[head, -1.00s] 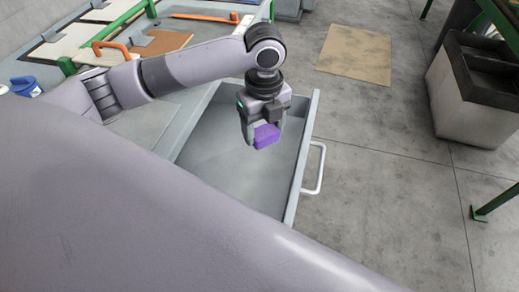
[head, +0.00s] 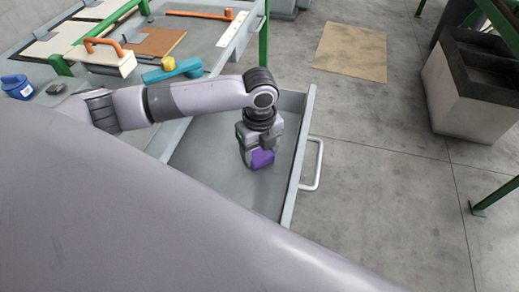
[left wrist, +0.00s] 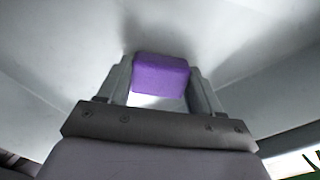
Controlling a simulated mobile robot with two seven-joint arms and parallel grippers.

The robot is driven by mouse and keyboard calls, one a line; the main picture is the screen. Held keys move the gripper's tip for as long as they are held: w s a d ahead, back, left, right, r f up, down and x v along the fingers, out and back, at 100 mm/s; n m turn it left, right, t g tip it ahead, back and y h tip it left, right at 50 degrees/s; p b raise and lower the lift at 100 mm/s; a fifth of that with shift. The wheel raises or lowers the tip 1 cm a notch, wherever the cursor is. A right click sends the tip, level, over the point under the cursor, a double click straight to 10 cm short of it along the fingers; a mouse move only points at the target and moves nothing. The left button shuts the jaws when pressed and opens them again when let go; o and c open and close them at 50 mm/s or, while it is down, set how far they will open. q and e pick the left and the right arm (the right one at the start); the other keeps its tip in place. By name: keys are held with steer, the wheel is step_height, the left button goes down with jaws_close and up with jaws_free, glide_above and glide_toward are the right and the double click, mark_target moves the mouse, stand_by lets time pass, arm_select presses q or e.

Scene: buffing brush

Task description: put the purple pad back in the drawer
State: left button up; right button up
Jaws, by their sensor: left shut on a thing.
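The purple pad (head: 262,159) is held between the fingers of my left gripper (head: 256,160). It also shows in the left wrist view (left wrist: 161,75), with one finger on each side of it. The grey drawer (head: 210,168) is pulled open, and my left gripper with the pad is inside its outline, low over the drawer floor. I cannot tell whether the pad touches the floor. My left arm crosses above the drawer and hides part of it. My right gripper is not in view.
The drawer's front wall and handle (head: 314,165) are at right. On the workbench lie an orange-handled tool (head: 103,55), a teal object with a yellow knob (head: 171,69) and a blue container (head: 17,87). A brown mat (head: 350,51) lies on the floor.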

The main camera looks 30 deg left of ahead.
mark_target(260, 152)
arm_select(q)
steer(key=shift+f, duration=0.1)
steer(key=o, duration=1)
step_height(260, 152, up, 12)
steer(key=shift+r+p, duration=0.15)
steer(key=shift+p, duration=0.6)
